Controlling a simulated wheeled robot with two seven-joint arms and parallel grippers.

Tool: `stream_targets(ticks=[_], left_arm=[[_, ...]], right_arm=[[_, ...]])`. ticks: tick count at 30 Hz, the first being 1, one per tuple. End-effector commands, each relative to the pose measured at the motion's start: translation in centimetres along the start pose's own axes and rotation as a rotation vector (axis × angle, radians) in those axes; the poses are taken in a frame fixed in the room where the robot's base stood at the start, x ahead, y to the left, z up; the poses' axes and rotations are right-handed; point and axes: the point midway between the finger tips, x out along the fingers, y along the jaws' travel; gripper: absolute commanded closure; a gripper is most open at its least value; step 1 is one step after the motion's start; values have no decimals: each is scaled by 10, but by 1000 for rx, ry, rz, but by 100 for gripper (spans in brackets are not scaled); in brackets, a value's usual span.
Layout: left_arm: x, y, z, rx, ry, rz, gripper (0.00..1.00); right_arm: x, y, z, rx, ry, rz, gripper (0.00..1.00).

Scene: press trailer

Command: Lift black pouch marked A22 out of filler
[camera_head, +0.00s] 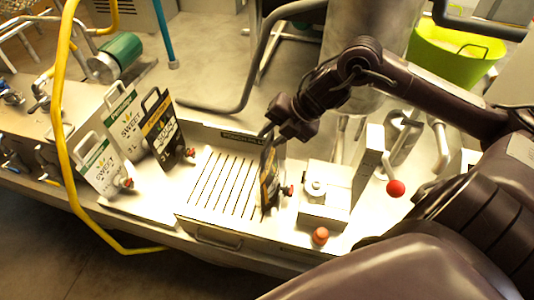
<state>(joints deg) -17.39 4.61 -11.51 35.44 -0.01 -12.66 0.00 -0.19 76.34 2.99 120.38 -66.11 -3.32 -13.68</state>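A dark pouch (268,180) with an orange patch stands nearly edge-on at the right end of the slotted tray, beside the filler (318,190). A small red cap or spout shows on its right side. Its marking is too small to read. My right gripper (268,136) comes in from the right and is at the top of this pouch, its fingers around or against the top edge. Whether the fingers are closed on it cannot be made out. My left gripper is not in view.
The slotted tray (222,184) is bare left of the pouch. Another black pouch (166,132) and green-and-white pouches (100,168) stand further left. A yellow hose (60,120) loops at the left. A red ball knob (395,188) stands right of the filler, near my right arm.

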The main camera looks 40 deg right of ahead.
Motion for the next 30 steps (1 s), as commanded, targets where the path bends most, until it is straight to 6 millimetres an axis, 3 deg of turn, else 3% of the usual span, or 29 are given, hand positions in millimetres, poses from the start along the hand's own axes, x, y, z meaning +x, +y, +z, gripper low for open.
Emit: stream_targets(ticks=[2,5,16,23,30], left_arm=[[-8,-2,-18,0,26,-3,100],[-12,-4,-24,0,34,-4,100],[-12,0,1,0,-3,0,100],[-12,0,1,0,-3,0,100],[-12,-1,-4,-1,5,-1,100]], right_arm=[[6,3,0,3,2,5,71],[17,2,0,3,1,5,71],[26,0,0,-1,-1,0,71],[26,0,0,-1,0,0,100],[26,0,0,-1,0,0,100]])
